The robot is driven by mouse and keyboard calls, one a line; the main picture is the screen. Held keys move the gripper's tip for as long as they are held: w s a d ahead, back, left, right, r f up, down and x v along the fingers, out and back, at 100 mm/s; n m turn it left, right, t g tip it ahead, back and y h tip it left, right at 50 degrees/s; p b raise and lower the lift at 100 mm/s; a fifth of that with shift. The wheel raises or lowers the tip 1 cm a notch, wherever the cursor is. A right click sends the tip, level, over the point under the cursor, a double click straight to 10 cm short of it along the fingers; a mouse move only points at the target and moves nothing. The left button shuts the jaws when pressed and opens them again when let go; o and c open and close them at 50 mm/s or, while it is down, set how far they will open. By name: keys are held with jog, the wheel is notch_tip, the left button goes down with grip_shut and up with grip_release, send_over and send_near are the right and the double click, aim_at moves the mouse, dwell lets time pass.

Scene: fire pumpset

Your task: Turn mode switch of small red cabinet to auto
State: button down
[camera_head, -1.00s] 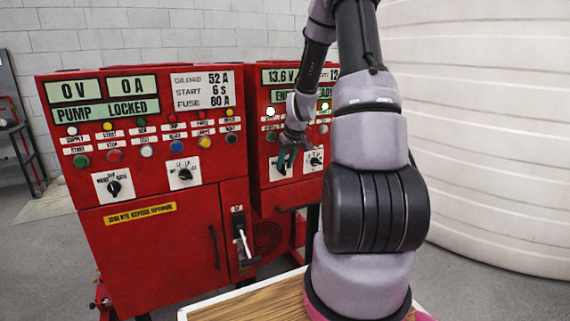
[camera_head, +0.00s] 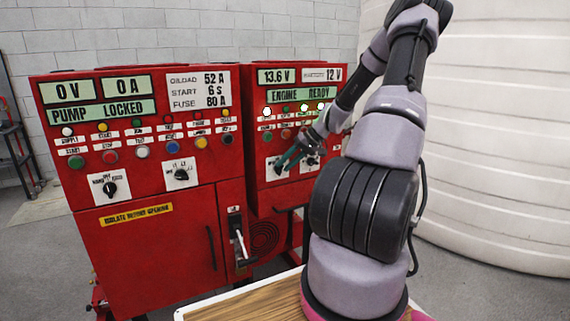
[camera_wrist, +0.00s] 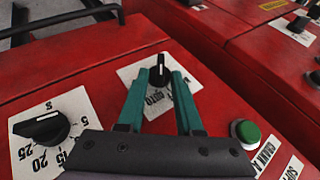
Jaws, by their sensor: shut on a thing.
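The small red cabinet (camera_head: 262,185) stands right of the larger one in the head view, with an "ENGINE READY" display. Its mode switch (camera_wrist: 159,72) is a black knob with a white line on a white plate, seen in the wrist view. The line points toward the top of that view. Lettering that looks like "AUTO" shows on the plate below the knob, partly hidden. My gripper (camera_wrist: 157,78) has its two teal fingers on either side of the knob, shut on it. In the head view my gripper (camera_head: 283,161) is at the cabinet's left switch and partly covers it.
A numbered dial knob (camera_wrist: 42,127) is left of my gripper in the wrist view, and a green button (camera_wrist: 246,132) is right. The larger red cabinet (camera_head: 150,245) stands at left with its own switches and lever. A white tank (camera_head: 470,150) is at right.

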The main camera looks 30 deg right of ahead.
jog(key=shift+d+f+y, duration=0.15)
jog(key=shift+f+y, duration=0.05)
jog(key=shift+y, duration=0.5)
jog(key=c, duration=0.9)
grip_release()
jog(key=v, duration=1)
jog(key=shift+s+d+r, duration=0.15)
jog(key=shift+s+d, duration=0.05)
jog(key=shift+d, duration=0.15)
jog(key=shift+a, duration=0.1)
